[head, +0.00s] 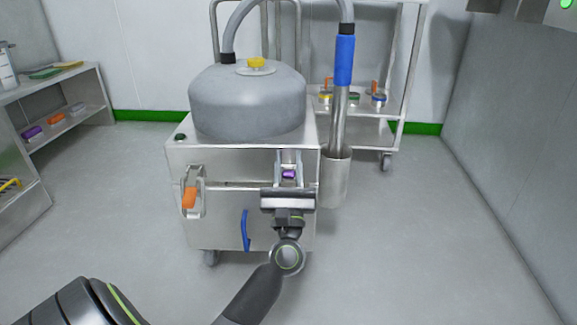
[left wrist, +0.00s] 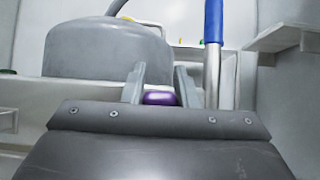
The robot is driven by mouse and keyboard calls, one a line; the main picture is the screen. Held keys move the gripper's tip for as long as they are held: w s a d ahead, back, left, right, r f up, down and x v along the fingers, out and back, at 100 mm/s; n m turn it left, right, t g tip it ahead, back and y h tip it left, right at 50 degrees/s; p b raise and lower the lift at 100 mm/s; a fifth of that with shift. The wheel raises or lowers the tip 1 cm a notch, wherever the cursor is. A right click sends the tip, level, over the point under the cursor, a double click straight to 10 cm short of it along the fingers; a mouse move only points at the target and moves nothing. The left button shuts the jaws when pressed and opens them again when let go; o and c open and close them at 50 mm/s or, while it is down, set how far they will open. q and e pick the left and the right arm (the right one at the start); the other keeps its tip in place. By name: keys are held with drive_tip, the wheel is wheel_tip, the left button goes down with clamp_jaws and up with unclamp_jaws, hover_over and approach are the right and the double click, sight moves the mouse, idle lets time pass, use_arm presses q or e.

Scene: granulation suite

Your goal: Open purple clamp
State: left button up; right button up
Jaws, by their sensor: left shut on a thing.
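The purple clamp (head: 289,174) is on the upper right of the front of the metal cart (head: 240,158). Only a small purple part of it shows, and my gripper hides the rest. My left gripper (head: 289,165) comes up from below, with its fingers on either side of the purple part and shut on it. In the left wrist view the purple clamp (left wrist: 159,97) sits between the two grey fingers. My right gripper is not in either view.
An orange clamp (head: 189,198) and a blue handle (head: 246,230) are on the cart front. A blue-gripped wand (head: 344,62) stands in a metal holder at the cart's right. Shelves (head: 78,127) stand at left. The floor at right is clear.

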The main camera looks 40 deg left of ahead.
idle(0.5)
use_arm(q)
drive_tip(key=o, duration=1)
